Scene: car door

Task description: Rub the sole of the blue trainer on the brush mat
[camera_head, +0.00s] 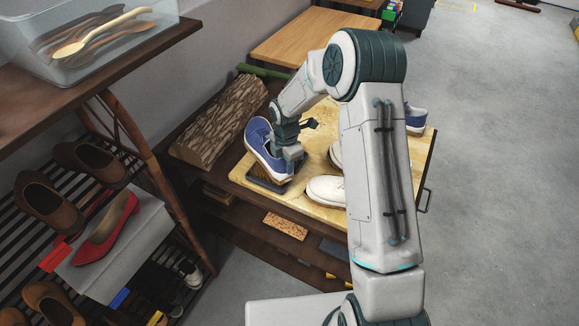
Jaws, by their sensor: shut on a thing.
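A blue trainer (259,142) with a white sole edge is tilted at the left part of the light wooden board, its toe up and to the left. My gripper (287,147) is shut on the blue trainer from its right side. The dark brush mat (266,187) lies on the board directly below the shoe and is partly covered by it. The lower end of the trainer appears to touch the mat, but the contact is hidden from this angle. My arm comes in from the right and hides part of the board.
White shoes (325,190) stand just right of the mat, partly behind my arm. Another blue shoe (415,119) is at the board's right end. A log (222,122) lies to the left. A shoe rack with a red shoe (105,228) and a plastic box (100,38) is further left.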

